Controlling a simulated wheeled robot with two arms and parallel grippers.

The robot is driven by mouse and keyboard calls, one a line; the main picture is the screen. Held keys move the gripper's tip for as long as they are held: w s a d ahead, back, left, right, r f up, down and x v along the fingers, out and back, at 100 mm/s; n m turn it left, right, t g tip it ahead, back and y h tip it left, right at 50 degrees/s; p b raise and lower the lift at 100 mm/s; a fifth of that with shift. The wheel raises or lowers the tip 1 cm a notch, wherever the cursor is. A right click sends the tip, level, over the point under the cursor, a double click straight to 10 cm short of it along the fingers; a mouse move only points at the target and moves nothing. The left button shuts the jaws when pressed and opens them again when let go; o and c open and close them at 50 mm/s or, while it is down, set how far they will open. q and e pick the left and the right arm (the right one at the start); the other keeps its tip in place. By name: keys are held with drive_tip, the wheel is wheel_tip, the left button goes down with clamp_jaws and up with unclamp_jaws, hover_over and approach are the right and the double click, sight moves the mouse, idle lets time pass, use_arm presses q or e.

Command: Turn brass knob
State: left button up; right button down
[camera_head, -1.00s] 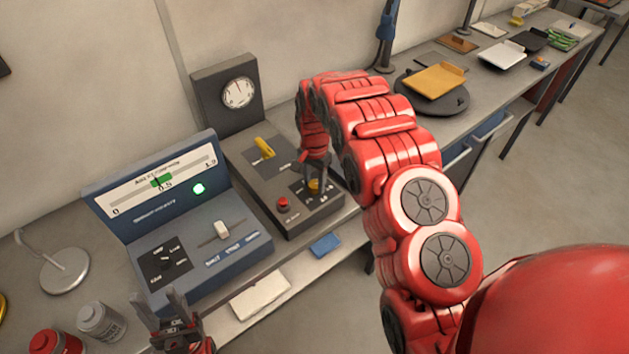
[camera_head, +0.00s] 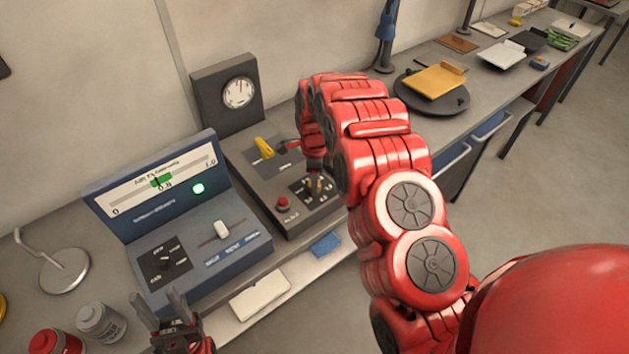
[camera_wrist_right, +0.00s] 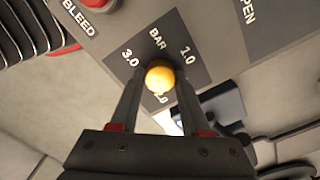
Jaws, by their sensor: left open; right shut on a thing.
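The brass knob (camera_wrist_right: 159,77) sits on a dark dial plate marked BAR, with 3.0 and 1.0 readable, in the right wrist view. In the head view the knob (camera_head: 314,184) is partly hidden by my right gripper. My right gripper (camera_wrist_right: 158,84) is shut on the knob, one finger on each side. It also shows in the head view (camera_head: 315,178), coming down on the dark grey panel box (camera_head: 262,190). My left gripper (camera_head: 160,308) is open and empty at the front left, before the blue console.
A round gauge (camera_head: 238,93) stands behind the panel box. A red BLEED button (camera_head: 283,202) and a yellow lever (camera_head: 264,147) share the box. The blue console (camera_head: 205,255) has a lit green lamp (camera_head: 198,188). Grey and red cans (camera_head: 98,322) stand at the front left.

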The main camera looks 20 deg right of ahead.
drive_tip(key=m, duration=0.3)
drive_tip(key=shift+m, duration=0.4)
drive_tip(key=m, duration=0.2)
drive_tip(key=shift+m, duration=0.3)
drive_tip(key=m+p, duration=0.2)
drive_tip(key=m, duration=0.1)
drive_tip(key=shift+r+m, duration=0.1)
drive_tip(key=shift+m, duration=0.2)
drive_tip(key=shift+m+p, duration=1.1)
drive_tip(key=shift+m, duration=0.6)
drive_tip(key=shift+c, duration=1.9)
unclamp_jaws()
